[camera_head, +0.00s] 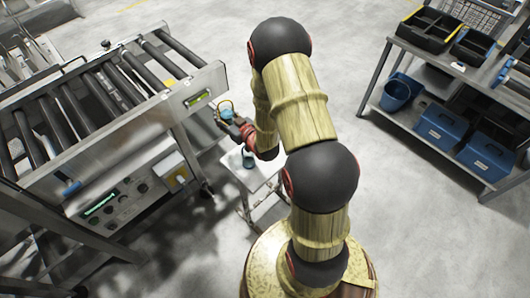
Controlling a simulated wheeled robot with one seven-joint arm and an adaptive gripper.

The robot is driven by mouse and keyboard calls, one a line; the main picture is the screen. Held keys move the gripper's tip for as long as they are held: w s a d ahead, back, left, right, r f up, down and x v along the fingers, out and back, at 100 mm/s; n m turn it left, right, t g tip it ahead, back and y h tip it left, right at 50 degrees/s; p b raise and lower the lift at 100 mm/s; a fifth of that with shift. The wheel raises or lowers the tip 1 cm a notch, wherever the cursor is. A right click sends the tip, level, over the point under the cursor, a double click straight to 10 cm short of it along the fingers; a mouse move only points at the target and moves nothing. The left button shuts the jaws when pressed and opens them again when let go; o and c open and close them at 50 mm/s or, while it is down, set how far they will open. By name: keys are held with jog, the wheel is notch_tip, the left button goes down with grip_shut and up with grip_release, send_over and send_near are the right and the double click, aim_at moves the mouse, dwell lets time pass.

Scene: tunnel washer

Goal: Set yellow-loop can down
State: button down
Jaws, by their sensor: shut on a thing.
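A small blue can (227,113) with a yellow loop on top is at the end of my arm, left of the picture's middle. My gripper (226,120) is shut on it and holds it beside the end of the roller conveyor. The can's lower part is partly hidden by the gripper. Below it stands a small white stand (263,174). Another small bluish can (248,159) is on this stand, close to its upper left edge; its loop colour cannot be told.
The roller conveyor (196,88) with its metal side frame and control panel (110,206) fills the left. A shelf rack (408,140) with blue bins (443,125) and a blue bucket (396,95) stands at the right. Grey floor is open between them.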

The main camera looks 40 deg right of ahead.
jog(key=s+d+f+b, duration=0.1)
jog(key=s+d+f, duration=0.25)
jog(key=d, duration=0.65)
jog(key=s+d+f+b, duration=0.1)
jog(key=s+d+f, duration=0.25)
jog(key=d, duration=0.55)
jog(key=shift+n+y, duration=0.3)
jog(key=shift+y, duration=0.1)
jog(key=shift+s+d+f+b, duration=0.15)
jog(key=shift+f+b, duration=0.75)
jog(key=shift+f, duration=1.5)
jog(key=shift+s+a+f+b, duration=0.15)
jog(key=shift+f+b, duration=0.7)
jog(key=shift+f, duration=1.5)
jog(key=shift+d, duration=0.1)
jog(key=shift+f, duration=0.2)
jog(key=c, duration=1.2)
grip_release()
jog(key=shift+s, duration=0.1)
jog(key=shift+r, duration=0.1)
